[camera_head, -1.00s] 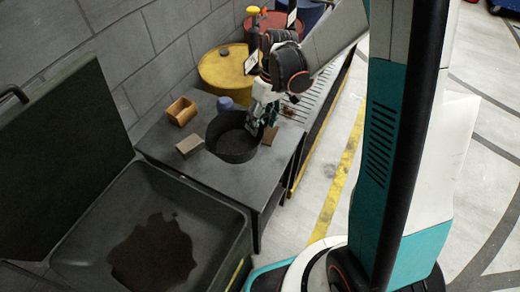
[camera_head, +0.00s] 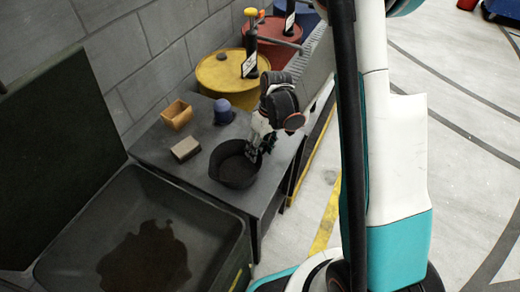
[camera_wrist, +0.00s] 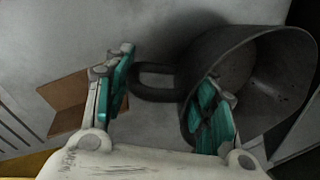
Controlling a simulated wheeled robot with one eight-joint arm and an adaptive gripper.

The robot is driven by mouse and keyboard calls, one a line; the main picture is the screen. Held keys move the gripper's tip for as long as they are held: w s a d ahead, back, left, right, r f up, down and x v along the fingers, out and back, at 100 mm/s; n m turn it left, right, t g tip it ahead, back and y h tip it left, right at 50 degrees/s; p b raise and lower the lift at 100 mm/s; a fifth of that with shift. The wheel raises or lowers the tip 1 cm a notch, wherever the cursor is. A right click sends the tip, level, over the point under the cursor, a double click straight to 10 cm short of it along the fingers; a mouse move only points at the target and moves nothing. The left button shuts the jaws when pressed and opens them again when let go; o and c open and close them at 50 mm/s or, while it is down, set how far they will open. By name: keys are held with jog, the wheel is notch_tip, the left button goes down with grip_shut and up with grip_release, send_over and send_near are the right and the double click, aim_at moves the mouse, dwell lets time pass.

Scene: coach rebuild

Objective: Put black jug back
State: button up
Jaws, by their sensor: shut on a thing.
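The black jug (camera_head: 234,168) is a round, dark, open-topped vessel at the front part of the grey workbench (camera_head: 222,194). In the wrist view the jug (camera_wrist: 285,75) fills the right side, with its mouth facing right and its loop handle (camera_wrist: 152,94) pointing left. My gripper (camera_head: 262,147) is at the jug's right side. In the wrist view its teal fingers (camera_wrist: 165,98) straddle the handle area, the right finger overlapping the jug. The exact contact is hard to see. I cannot tell whether the jug touches the bench.
A wooden box (camera_head: 177,115), a tan block (camera_head: 186,148) and a blue-grey cup (camera_head: 223,113) stand behind and left of the jug. A dark basin (camera_head: 205,232) is at the front left. Yellow (camera_head: 226,75) and red drums stand behind. A brown angled piece (camera_wrist: 68,102) shows in the wrist view.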

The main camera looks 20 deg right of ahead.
jog(key=shift+f, duration=0.15)
jog(key=o, duration=1.4)
